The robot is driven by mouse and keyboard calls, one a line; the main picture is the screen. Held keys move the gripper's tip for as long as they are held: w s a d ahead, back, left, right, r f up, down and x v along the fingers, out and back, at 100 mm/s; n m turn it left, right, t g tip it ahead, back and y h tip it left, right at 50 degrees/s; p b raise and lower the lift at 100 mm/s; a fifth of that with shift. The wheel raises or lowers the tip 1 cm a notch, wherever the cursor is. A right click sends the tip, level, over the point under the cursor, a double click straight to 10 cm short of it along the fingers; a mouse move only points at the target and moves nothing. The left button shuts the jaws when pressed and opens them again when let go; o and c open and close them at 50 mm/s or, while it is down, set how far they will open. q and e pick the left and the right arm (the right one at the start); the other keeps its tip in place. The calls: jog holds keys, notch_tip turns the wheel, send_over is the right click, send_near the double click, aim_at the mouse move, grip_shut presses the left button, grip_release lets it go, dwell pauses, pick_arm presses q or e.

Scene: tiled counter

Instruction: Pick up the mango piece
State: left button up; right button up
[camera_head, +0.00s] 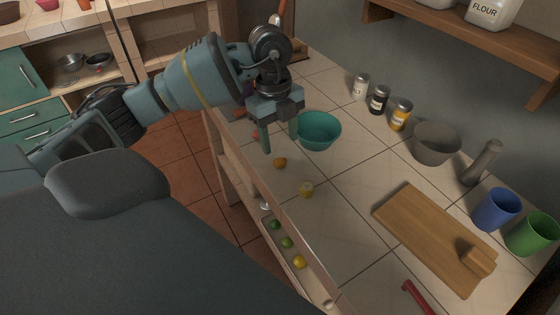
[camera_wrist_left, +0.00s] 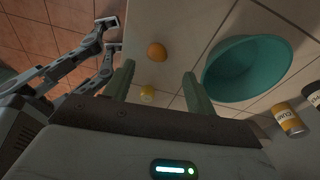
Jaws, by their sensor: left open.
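Two small fruit pieces lie apart on the tiled counter (camera_head: 340,182). One is an orange rounded piece (camera_head: 280,162), which also shows in the left wrist view (camera_wrist_left: 156,51). The other is a yellow piece (camera_head: 306,189), seen smaller in the wrist view (camera_wrist_left: 147,91). I cannot tell for certain which is the mango piece. My left gripper (camera_head: 279,141) is open and empty, its fingers pointing down above the counter near the orange piece. In the wrist view both pieces show between the fingers (camera_wrist_left: 158,72).
A teal bowl (camera_head: 319,131) stands close to the right of my left gripper. Several spice jars (camera_head: 379,100), a grey bowl (camera_head: 436,144), a cutting board (camera_head: 420,233) and cups (camera_head: 497,210) are further right. Green and yellow fruits (camera_head: 287,242) lie in a narrow trough along the front edge.

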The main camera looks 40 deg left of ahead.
aim_at(280, 158)
pick_arm(q)
jog(key=f, duration=0.5)
jog(key=shift+s+d, duration=0.2)
jog(key=shift+s, duration=0.15)
jog(key=c, duration=1.1)
